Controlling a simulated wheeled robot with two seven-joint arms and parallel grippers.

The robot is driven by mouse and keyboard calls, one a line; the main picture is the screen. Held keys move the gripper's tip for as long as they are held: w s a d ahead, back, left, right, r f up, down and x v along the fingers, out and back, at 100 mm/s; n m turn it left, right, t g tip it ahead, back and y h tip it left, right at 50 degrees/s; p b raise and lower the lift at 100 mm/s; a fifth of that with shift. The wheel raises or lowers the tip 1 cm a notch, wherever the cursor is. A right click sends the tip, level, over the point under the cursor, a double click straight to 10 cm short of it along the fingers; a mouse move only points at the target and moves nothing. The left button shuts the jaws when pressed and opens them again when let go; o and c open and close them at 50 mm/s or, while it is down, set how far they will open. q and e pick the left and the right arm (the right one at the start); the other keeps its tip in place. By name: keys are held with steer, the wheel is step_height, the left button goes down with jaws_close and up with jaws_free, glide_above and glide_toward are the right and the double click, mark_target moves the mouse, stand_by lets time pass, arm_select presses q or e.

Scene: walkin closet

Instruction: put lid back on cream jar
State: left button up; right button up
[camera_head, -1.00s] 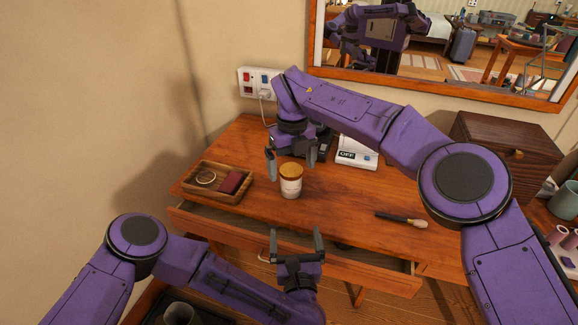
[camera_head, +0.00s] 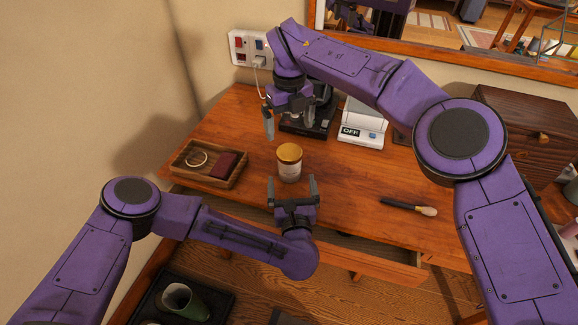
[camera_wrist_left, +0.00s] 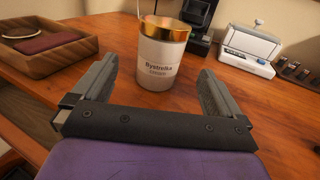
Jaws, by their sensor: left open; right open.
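The cream jar (camera_head: 289,170) stands upright on the wooden desk. It is white with a label, which faces the camera in the left wrist view (camera_wrist_left: 161,62). A gold lid (camera_head: 289,152) sits level on its top, with no gap that I can see. My left gripper (camera_head: 292,182) is open in front of the jar, its fingers pointing at it; the jar stands just beyond the fingertips, apart from them. My right gripper (camera_head: 288,122) is open and empty, above and behind the jar, clear of the lid.
A wooden tray (camera_head: 209,164) with a ring and a dark red item is left of the jar. A white device marked OFF (camera_head: 362,126) and a black stand (camera_head: 308,122) are behind. A brush (camera_head: 408,206) lies to the right. The drawer (camera_head: 372,260) below is pulled out.

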mark_target(290, 171)
arm_select(q)
steer(key=w, duration=0.5)
steer(key=shift+w+a+r, duration=0.2)
steer(key=shift+w, duration=0.05)
arm_select(e)
steer(key=shift+s+r, duration=0.25)
arm_select(q)
steer(key=shift+w+f, duration=0.1)
steer(key=shift+w, duration=0.5)
arm_select(e)
steer(key=shift+w+f, duration=0.1)
arm_select(q)
steer(key=c, duration=1.5)
jaws_close()
arm_select(e)
steer(key=shift+r, duration=0.2)
steer(key=n, duration=0.5)
steer(key=shift+d, duration=0.1)
steer(key=n, duration=0.4)
steer(key=shift+f, duration=0.15)
